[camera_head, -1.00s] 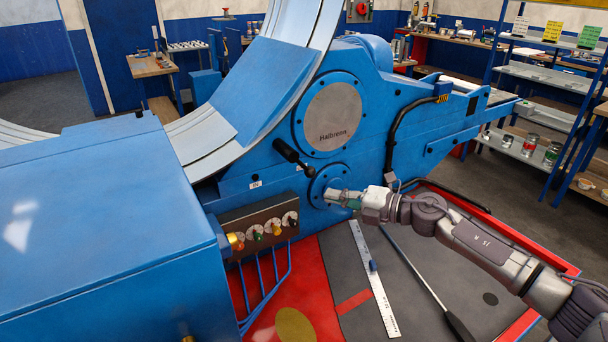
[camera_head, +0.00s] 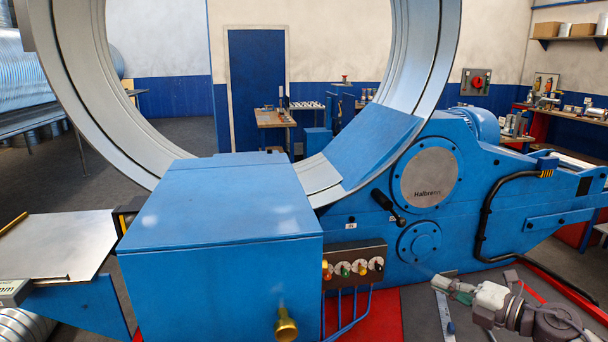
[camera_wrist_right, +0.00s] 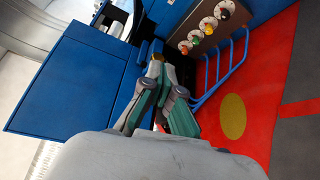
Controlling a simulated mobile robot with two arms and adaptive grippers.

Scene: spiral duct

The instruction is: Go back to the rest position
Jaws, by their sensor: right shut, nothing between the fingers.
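My right gripper (camera_head: 452,287) is at the lower right of the head view, in front of the blue machine (camera_head: 372,235) and below its lower round flange (camera_head: 419,242). It is shut and empty. In the right wrist view its fingers (camera_wrist_right: 156,80) are together, pointing toward the blue box and the dial panel, with nothing between them. My left gripper is in neither view.
A black lever (camera_head: 388,206) and a panel of coloured knobs (camera_head: 354,263) stick out from the machine. A blue box (camera_head: 220,225) with a brass knob (camera_head: 286,326) fills the middle. A large metal ring (camera_head: 75,60) rises behind. A ruler (camera_head: 445,318) lies on the mat.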

